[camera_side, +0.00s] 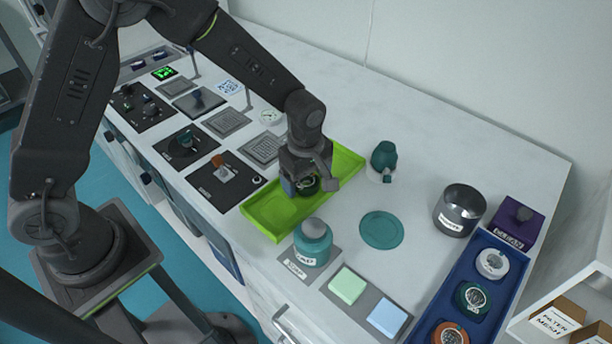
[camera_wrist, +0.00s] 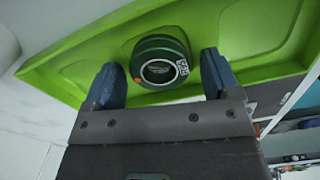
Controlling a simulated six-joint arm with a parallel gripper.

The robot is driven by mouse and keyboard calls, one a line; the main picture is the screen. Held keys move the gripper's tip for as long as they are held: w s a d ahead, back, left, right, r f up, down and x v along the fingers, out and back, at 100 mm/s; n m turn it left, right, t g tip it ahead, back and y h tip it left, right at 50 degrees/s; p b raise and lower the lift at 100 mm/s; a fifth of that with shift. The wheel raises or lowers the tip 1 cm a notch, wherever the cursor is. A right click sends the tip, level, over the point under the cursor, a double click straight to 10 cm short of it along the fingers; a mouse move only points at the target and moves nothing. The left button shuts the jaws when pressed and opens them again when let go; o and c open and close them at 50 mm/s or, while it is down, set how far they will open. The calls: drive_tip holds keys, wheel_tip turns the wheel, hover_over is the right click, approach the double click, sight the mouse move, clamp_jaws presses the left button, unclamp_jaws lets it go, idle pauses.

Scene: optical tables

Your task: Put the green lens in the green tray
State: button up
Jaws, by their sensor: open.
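The green lens (camera_wrist: 159,61) is a dark green round piece with a small printed label. It sits in the green tray (camera_side: 268,213), between my fingers but with gaps on both sides in the wrist view. In the side view the lens (camera_side: 306,186) is partly hidden by my gripper (camera_side: 311,187). My gripper in the wrist view (camera_wrist: 165,79) is open, with blue fingertips on either side of the lens. The bright green tray also fills the upper part of the wrist view (camera_wrist: 85,62).
Right of the tray stand a teal bottle (camera_side: 383,158), a teal disc (camera_side: 381,230) and a metal cup (camera_side: 459,209). A teal jar (camera_side: 313,243) stands close to the tray's front end. A blue rack (camera_side: 488,291) holds several round pieces at the right.

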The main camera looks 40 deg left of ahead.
sight(306, 180)
drive_tip(key=shift+r, duration=0.1)
wheel_tip(306, 180, up, 12)
drive_tip(key=s+a+r+m+t, duration=0.3)
drive_tip(key=s+a+r+m, duration=0.35)
drive_tip(key=s+r, duration=0.25)
drive_tip(key=s+a+r+m+t, duration=0.1)
drive_tip(key=s+a+m+t, duration=0.1)
drive_tip(key=s+m, duration=0.7)
drive_tip(key=shift+s+a+r+t, duration=0.35)
drive_tip(key=shift+s+a, duration=0.3)
drive_tip(key=shift+s, duration=0.3)
